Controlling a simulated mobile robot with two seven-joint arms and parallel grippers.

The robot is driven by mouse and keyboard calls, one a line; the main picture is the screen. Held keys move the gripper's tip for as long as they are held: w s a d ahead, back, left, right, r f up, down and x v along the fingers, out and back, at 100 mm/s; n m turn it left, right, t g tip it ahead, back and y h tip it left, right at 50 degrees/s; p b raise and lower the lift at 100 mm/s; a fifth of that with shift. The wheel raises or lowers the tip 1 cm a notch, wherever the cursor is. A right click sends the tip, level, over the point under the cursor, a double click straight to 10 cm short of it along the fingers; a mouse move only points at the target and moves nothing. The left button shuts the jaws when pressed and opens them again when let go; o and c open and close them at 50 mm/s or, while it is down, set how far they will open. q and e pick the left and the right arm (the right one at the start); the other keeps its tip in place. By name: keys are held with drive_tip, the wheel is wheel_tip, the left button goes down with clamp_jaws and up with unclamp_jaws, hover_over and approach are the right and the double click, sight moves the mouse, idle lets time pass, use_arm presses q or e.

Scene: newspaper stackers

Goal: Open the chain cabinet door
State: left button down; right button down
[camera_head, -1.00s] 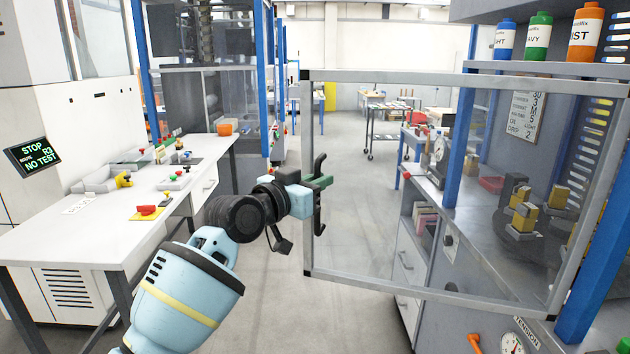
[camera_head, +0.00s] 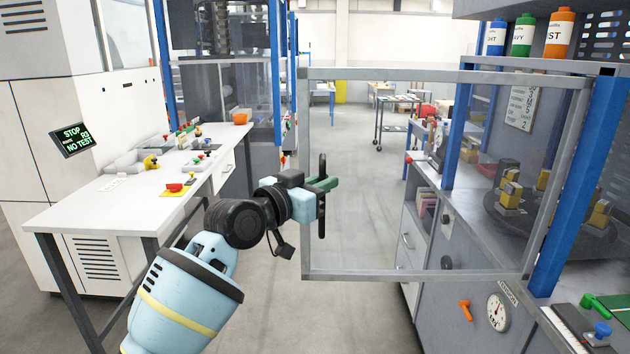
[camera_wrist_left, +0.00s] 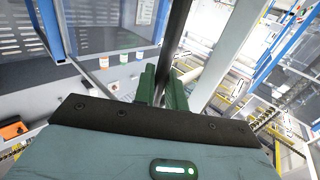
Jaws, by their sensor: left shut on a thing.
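The chain cabinet door is a clear panel in a grey metal frame (camera_head: 420,274), swung out from the blue post (camera_head: 575,190) on the right. A dark upright handle (camera_head: 322,215) stands at its free left edge. My left gripper (camera_head: 322,185) is shut on this handle. The left wrist view shows the green fingers (camera_wrist_left: 162,88) closed around the dark bar (camera_wrist_left: 178,45), with the grey door frame (camera_wrist_left: 228,60) beside it. Behind the clear panel are a dark round turntable and yellow blocks (camera_head: 510,190). My right gripper is not in view.
A white workbench (camera_head: 100,205) with small parts stands at the left. A gauge (camera_head: 498,311) and an orange lever (camera_head: 466,309) are below the door. The floor aisle (camera_head: 360,180) between is clear.

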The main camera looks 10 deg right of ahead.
use_arm(q)
drive_tip(key=shift+s, duration=0.3)
drive_tip(key=c, duration=1.5)
unclamp_jaws()
drive_tip(key=shift+d, duration=0.1)
drive_tip(key=shift+c, duration=0.2)
drive_tip(key=v, duration=0.8)
